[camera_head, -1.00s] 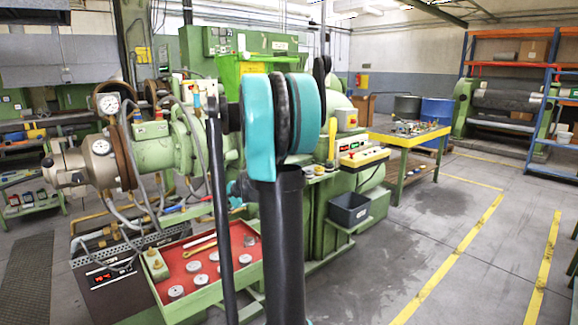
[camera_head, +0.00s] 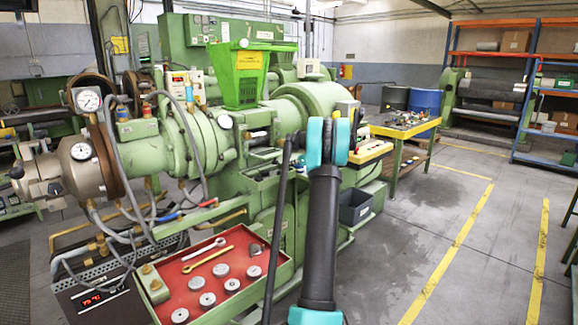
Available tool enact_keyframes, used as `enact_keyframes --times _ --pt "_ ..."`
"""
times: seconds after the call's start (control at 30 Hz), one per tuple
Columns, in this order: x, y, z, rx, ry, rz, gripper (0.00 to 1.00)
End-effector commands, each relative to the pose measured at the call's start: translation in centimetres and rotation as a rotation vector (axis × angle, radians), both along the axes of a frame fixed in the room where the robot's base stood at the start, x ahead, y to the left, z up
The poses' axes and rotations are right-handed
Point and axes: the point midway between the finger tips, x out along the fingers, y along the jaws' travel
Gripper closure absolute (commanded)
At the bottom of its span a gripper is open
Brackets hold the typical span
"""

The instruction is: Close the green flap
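A bright green hopper (camera_head: 240,77) stands on top of the green extruder (camera_head: 200,140), left of centre. It has a sloping front and a wider top with a yellowish label. I cannot tell for certain which part is the green flap, or whether it is open. My black arm with teal joints rises in front of the extruder, right of the hopper in the picture and apart from it. My gripper is not in view.
A red-lined tray (camera_head: 215,276) with metal discs and wrenches juts out at the front left. A black control box (camera_head: 110,290) stands beside it. A dark grey bin (camera_head: 355,207) sits low behind my arm. The floor (camera_head: 410,260) at right is clear.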

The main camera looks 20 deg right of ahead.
Motion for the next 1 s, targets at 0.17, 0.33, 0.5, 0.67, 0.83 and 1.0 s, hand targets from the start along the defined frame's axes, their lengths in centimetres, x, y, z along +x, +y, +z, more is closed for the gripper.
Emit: enact_keyframes --times 0.17,0.33,0.5,0.67,0.83,1.0 --pt "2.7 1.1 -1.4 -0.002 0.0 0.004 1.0" --pt "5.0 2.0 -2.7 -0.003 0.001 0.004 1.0" --pt "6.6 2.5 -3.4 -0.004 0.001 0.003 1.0" --pt "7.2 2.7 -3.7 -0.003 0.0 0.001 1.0" --pt "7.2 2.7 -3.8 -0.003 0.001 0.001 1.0" --pt "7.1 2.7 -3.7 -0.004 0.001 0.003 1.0"
